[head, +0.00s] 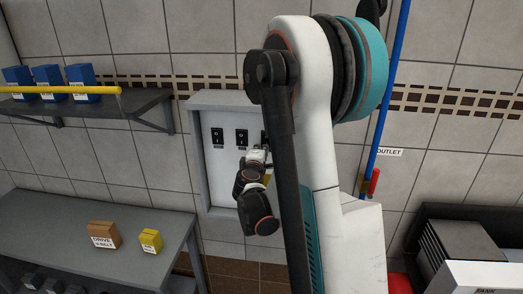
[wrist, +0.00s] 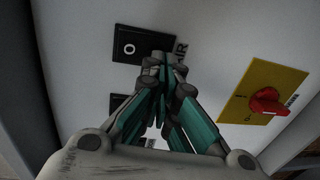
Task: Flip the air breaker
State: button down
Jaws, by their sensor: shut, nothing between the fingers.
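The air breaker (wrist: 140,45) is a black rocker switch marked with a white circle, on a pale panel in the wrist view. A label beside it ends in "IR", its start hidden by my fingers. My gripper (wrist: 163,62) is shut and empty, its fingertips over the breaker's right end. I cannot tell whether they touch it. In the head view my gripper (head: 262,152) is at the wall panel (head: 225,98), and my arm hides the panel's right side. The breaker cannot be made out clearly there.
A second black switch (wrist: 120,102) is partly behind my fingers. A red rotary knob (wrist: 268,101) on a yellow plate (wrist: 245,92) sticks out to the right. In the head view, a shelf (head: 140,105) and a table (head: 60,215) stand left; a blue pipe (head: 388,100) is right.

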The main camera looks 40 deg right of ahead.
jog(key=v, duration=1)
jog(key=shift+s+a, duration=0.2)
jog(key=shift+s, duration=0.1)
